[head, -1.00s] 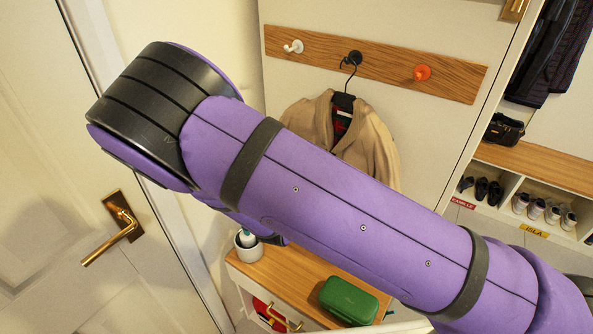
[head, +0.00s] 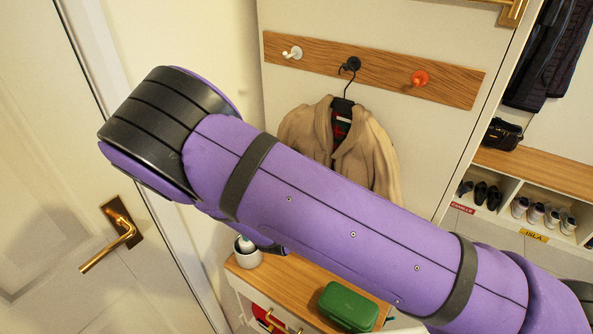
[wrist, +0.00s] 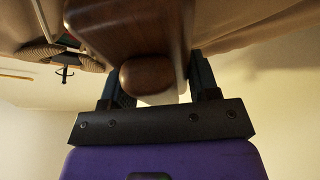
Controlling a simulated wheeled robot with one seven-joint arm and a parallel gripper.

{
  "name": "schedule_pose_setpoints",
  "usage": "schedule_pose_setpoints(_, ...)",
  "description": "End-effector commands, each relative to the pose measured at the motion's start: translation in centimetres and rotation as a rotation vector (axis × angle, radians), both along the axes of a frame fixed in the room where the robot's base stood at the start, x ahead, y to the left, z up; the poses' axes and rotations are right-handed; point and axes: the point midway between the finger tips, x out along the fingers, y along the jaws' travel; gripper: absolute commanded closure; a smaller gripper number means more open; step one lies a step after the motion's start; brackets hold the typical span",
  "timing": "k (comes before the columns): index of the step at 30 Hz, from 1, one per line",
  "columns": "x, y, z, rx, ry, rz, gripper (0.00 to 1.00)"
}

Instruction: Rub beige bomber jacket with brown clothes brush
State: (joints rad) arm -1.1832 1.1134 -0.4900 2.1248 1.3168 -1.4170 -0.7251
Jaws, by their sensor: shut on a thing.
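The beige bomber jacket (head: 368,165) hangs on a black hanger from the black middle hook of a wooden rail in the head view. My arm crosses in front and hides its lower part. In the wrist view beige cloth (wrist: 240,22) spans the top. My gripper (wrist: 158,80) is shut on the brown clothes brush (wrist: 135,28), whose dark wooden body points up toward the cloth. I cannot tell whether the brush touches the jacket. My gripper and the brush are hidden behind my arm in the head view.
A wooden-topped cabinet (head: 290,283) below carries a green case (head: 348,305) and a white pot (head: 247,253). A white door with a brass handle (head: 112,240) is at left. Shoe cubbies (head: 515,205) are at right. White (head: 293,53) and orange (head: 419,78) hooks are bare.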

Motion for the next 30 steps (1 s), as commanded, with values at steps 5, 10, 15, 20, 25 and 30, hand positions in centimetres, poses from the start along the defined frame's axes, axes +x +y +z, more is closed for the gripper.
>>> schedule_pose_setpoints(5,0.0,0.0,-0.5,0.0,0.0,0.0,0.64)
schedule_pose_setpoints(10,0.1,0.0,-1.7,0.0,0.0,0.0,0.64)
schedule_pose_setpoints(15,0.1,-0.1,-3.0,0.0,0.001,-0.001,0.64)
schedule_pose_setpoints(20,0.2,-0.1,-3.8,0.0,0.0,-0.001,0.64)
schedule_pose_setpoints(25,0.1,-0.1,-3.8,0.001,-0.001,-0.001,0.64)
schedule_pose_setpoints(30,0.0,0.0,-3.8,0.001,0.0,0.0,0.64)
